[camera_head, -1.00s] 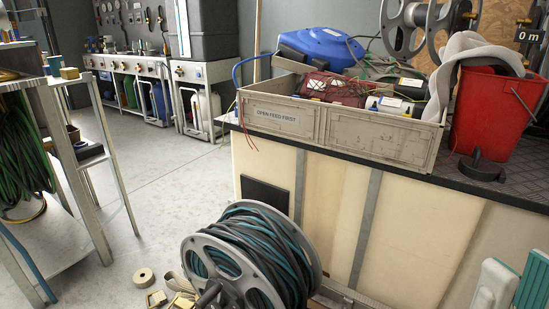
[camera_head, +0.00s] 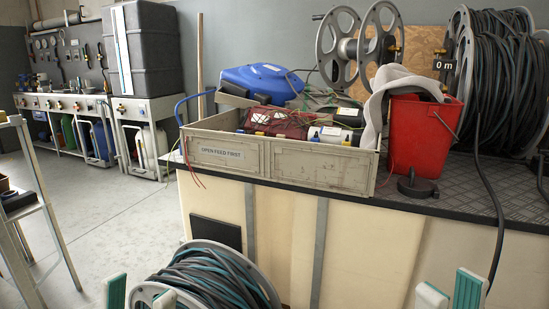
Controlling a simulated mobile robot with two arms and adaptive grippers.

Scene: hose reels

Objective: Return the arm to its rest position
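My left gripper (camera_head: 139,297) shows at the bottom edge, left of centre. Its two teal-and-white fingertips stand apart, in front of the left edge of a floor reel wound with dark and teal hose (camera_head: 215,278). I see nothing held between them. My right gripper (camera_head: 450,296) shows at the bottom right, in front of the bench's pale front panel. Its teal-and-white fingertips are also apart, with nothing seen between them. The rest of both grippers and both arms is below the frame.
A bench (camera_head: 375,245) carries a grey crate (camera_head: 295,160) labelled "OPEN FEED FIRST", a red bucket (camera_head: 418,135), an empty reel (camera_head: 335,45) and a full hose reel (camera_head: 490,75). A metal stand (camera_head: 42,195) is at left. Open floor (camera_head: 130,215) lies between.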

